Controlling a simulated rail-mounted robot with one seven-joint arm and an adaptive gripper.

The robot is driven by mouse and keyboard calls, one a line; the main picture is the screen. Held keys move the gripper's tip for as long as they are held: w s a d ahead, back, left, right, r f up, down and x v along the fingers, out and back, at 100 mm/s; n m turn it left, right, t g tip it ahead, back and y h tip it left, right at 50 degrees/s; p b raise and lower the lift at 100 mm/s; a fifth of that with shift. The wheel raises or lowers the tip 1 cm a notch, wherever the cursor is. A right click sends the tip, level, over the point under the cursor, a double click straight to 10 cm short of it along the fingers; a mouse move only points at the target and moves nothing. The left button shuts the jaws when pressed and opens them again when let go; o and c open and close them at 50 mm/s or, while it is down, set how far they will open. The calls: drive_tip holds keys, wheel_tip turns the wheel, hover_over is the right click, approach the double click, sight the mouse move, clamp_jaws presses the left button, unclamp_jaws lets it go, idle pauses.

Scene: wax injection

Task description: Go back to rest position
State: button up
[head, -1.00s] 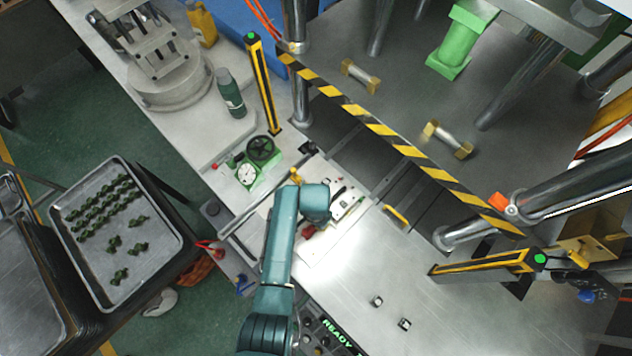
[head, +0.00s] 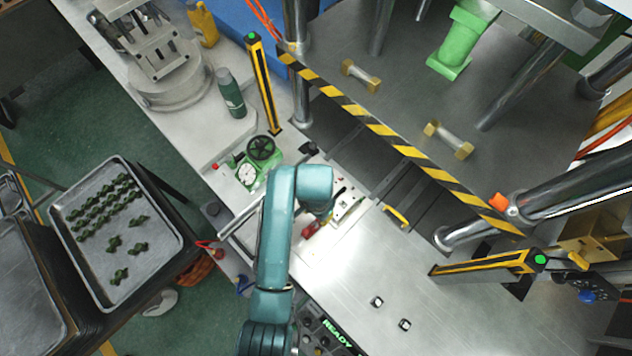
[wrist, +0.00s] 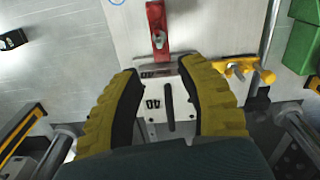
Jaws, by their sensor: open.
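My gripper (wrist: 160,95) shows in the wrist view as two yellow ribbed fingers, spread apart with nothing between them. It points down over a pale metal plate (wrist: 167,118) with slots and holes. A red clamp handle (wrist: 157,25) lies beyond the fingertips. In the head view my teal arm bends over the work table, and its own wrist hides the gripper.
A green device with a dial (head: 247,173) and a green bottle (head: 231,93) stand behind the arm. The press has a striped bar (head: 385,130) and light-curtain posts (head: 263,84). A tray (head: 177,247) of green parts is at left. The table front right is mostly clear.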

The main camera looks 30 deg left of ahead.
drive_tip(key=shift+r, duration=0.8)
